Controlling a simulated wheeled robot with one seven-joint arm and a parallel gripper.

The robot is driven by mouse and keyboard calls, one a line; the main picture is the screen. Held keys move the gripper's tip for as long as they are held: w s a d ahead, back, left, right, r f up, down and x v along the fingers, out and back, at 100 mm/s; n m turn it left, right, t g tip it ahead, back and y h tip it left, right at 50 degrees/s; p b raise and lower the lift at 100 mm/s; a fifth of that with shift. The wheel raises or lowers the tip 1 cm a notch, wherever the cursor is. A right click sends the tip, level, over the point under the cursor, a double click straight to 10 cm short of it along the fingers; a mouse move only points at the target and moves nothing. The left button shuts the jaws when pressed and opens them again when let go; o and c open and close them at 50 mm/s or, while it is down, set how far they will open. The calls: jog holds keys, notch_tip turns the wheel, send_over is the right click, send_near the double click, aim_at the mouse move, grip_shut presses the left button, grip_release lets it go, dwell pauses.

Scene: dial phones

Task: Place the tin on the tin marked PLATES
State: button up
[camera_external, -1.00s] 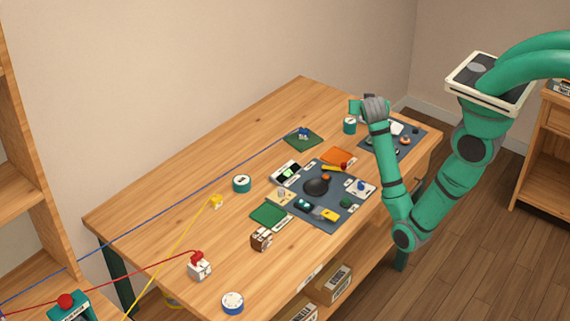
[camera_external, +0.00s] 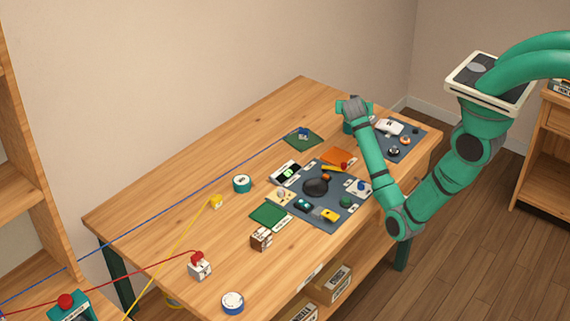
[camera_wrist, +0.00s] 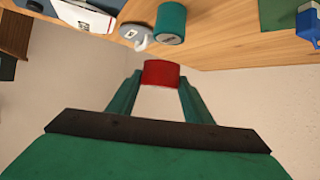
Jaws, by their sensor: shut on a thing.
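My gripper (camera_wrist: 160,80) is shut on a small red tin (camera_wrist: 160,73), held between its two fingertips in the wrist view. In the external view the end of my arm is above the far right part of the table, and the red tin cannot be made out there. A teal tin (camera_wrist: 171,22) stands on the table beyond the red tin in the wrist view, apart from it in the picture. In the external view this teal tin (camera_external: 347,128) is partly hidden by my wrist. Another teal tin with a white label (camera_external: 242,184) stands mid-table. I cannot read the word PLATES on any.
A blue and white tin (camera_external: 232,303) stands at the near edge. A dark mat (camera_external: 322,222) with several small parts lies mid-table, and another mat (camera_external: 411,150) with a white object (camera_external: 390,127) lies far right. Blue and yellow cords cross the left side. The back left tabletop is clear.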

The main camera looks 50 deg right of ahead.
jog(key=shift+w+d+f, duration=0.25)
jog(key=shift+w+f, duration=0.25)
jog(key=shift+f, duration=1.65)
jog(key=shift+f, duration=0.1)
jog(key=o, duration=1.1)
jog(key=v, duration=1.2)
